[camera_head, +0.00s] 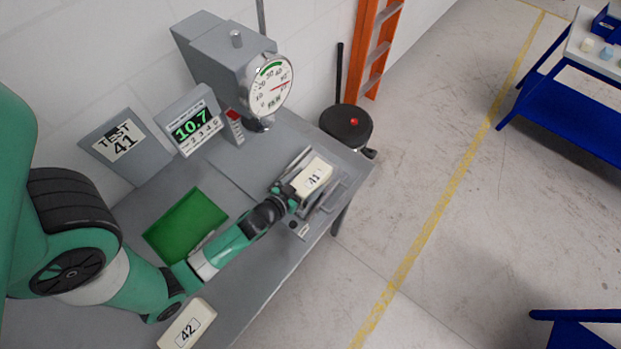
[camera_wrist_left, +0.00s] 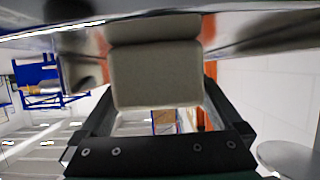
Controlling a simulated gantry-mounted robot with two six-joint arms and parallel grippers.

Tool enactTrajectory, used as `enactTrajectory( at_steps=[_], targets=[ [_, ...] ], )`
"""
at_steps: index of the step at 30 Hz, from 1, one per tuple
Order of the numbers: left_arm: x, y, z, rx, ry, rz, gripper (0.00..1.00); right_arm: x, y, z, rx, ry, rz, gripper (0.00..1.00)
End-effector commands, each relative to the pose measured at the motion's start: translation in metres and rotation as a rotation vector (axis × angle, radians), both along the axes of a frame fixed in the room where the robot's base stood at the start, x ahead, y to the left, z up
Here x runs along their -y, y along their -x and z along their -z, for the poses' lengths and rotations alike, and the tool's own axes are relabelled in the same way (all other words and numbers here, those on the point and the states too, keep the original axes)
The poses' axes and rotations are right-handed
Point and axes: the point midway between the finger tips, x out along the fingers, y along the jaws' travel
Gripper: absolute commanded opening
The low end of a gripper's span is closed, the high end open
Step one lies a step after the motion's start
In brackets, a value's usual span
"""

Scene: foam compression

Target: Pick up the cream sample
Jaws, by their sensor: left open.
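A cream sample block (camera_head: 314,177) labelled 41 sits at the test stand's lower plate, near the right end of the grey bench. My left gripper (camera_head: 290,193) is at this block, its jaws open. In the left wrist view the pale block (camera_wrist_left: 158,75) fills the space in front of and between my two dark fingers, close to them; whether they touch it I cannot tell. A second cream block (camera_head: 187,326) labelled 42 lies on the bench near the bottom of the head view. My right gripper is not in view.
The grey test stand with its dial gauge (camera_head: 270,88) rises behind the block. A display (camera_head: 192,125) reads 10.7, beside a TEST 41 sign (camera_head: 122,140). A green tray (camera_head: 186,226) lies on the bench.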

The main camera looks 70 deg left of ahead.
Motion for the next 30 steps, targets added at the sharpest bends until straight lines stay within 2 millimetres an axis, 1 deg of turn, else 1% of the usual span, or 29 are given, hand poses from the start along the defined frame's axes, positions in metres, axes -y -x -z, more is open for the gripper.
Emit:
enactTrajectory(
  at_steps=[1, 3, 10, 11, 15, 20, 21, 22, 23, 30],
  targets=[
    [-0.0044, -0.0071, 0.0034, 0.000, 0.000, -0.001, 1.00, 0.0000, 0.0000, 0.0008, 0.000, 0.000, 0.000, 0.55],
    [-0.0077, -0.0128, 0.0064, 0.000, 0.001, 0.000, 1.00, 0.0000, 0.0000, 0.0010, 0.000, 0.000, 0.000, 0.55],
    [-0.0088, -0.0148, 0.0079, -0.001, 0.001, 0.000, 1.00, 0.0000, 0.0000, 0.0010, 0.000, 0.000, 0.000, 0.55],
    [-0.0087, -0.0148, 0.0079, -0.001, 0.001, 0.000, 0.98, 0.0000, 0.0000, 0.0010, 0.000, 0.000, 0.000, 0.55],
    [-0.0087, -0.0148, 0.0077, -0.001, 0.001, 0.000, 0.73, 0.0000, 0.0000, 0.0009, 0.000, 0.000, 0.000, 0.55],
    [-0.0087, -0.0147, 0.0076, -0.001, 0.001, 0.000, 0.44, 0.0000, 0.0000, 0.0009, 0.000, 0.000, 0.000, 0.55],
    [-0.0087, -0.0147, 0.0076, -0.001, 0.001, 0.000, 0.37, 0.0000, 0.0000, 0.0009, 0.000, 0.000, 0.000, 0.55],
    [-0.0087, -0.0148, 0.0075, -0.001, 0.001, 0.000, 0.35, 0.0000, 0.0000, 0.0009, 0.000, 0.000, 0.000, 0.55],
    [-0.0087, -0.0148, 0.0075, -0.001, 0.001, 0.000, 0.27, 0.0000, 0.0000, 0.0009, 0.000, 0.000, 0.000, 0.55],
    [-0.0087, -0.0148, 0.0051, 0.000, 0.000, 0.000, 0.26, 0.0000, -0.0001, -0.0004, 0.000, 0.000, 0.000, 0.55]
  ],
)
